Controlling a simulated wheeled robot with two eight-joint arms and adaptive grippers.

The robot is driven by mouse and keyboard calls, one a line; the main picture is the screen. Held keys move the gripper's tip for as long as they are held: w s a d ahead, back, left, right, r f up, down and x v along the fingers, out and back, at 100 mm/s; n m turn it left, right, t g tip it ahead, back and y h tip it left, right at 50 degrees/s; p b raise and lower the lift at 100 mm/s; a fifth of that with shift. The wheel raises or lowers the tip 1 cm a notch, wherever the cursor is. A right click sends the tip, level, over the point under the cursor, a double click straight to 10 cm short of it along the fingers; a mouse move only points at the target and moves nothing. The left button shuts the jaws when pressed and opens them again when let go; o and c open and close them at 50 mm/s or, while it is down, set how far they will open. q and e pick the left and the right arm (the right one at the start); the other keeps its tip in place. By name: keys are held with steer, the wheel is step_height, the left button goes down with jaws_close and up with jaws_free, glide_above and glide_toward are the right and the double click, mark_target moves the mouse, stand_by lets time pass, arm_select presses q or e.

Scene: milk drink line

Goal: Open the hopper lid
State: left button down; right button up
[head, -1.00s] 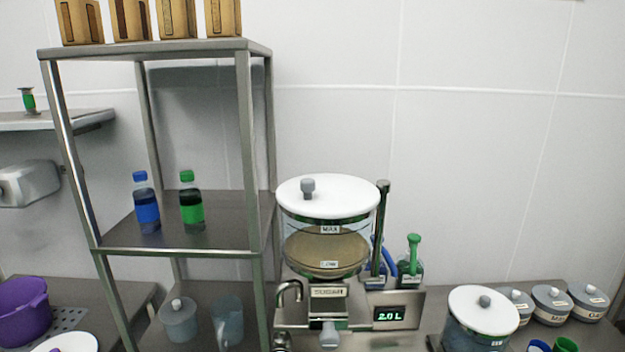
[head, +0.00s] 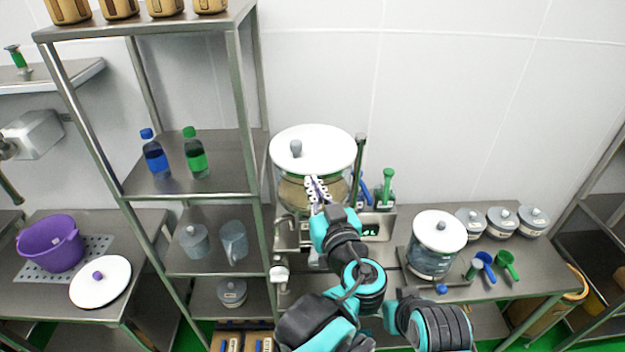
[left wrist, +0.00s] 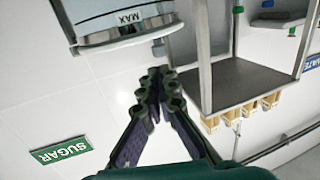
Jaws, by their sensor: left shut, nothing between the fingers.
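The hopper lid (head: 330,144) is a round white disc with a grey knob (head: 296,149) on its left part. It lies flat on top of the clear hopper (head: 297,190), which holds tan contents, so the lid is down. My left gripper (head: 313,182) is in front of the hopper, its fingertips just below the lid's front edge in the picture. Its fingers are shut and empty; they also show in the left wrist view (left wrist: 154,80), below the hopper's MAX label (left wrist: 128,18). I cannot tell whether the fingers touch the hopper. My right gripper is not in view.
A metal shelf rack (head: 246,120) stands close on the left. A dark post (head: 359,165) rises beside the hopper's right. A white-lidded jar (head: 432,262), small pots and scoops stand on the counter to the right. The wall behind is bare.

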mark_target(296, 152)
arm_select(q)
steer(key=p+x, duration=0.1)
steer(key=x, duration=1)
steer(key=shift+w, duration=0.1)
